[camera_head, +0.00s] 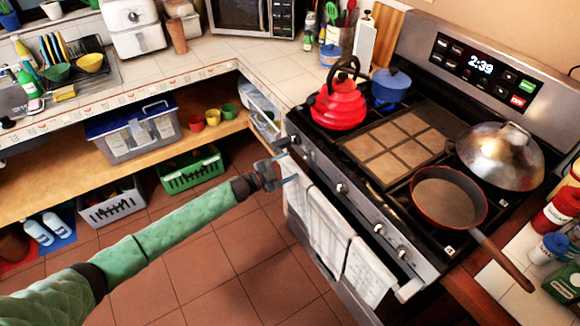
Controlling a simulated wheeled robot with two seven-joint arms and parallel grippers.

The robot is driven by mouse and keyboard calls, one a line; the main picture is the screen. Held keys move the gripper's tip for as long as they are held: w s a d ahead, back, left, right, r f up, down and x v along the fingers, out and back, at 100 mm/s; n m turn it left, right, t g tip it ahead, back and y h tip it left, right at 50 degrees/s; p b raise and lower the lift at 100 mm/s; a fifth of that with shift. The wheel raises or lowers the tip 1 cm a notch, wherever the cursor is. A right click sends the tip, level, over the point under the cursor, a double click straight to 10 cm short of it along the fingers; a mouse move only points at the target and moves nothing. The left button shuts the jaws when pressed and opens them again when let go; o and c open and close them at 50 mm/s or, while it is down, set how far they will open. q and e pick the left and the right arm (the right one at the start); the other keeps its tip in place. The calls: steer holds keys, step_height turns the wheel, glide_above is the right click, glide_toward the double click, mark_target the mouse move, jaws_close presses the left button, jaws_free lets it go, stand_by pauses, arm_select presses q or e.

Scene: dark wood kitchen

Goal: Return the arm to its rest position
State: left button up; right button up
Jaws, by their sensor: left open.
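My left arm, in a green quilted sleeve, reaches in from the lower left of the head view. Its gripper (278,172) is open, in front of the stove's left front corner, near the top of the white towels (325,232) on the oven handle. I see nothing between its fingers. Whether it touches the stove or the towel I cannot tell. My right gripper is out of the picture.
The stove carries a red kettle (339,103), a blue pot (390,87), a frying pan (449,198) with its handle sticking out, and a domed metal lid (500,152). A shelf (110,165) runs under the left counter.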

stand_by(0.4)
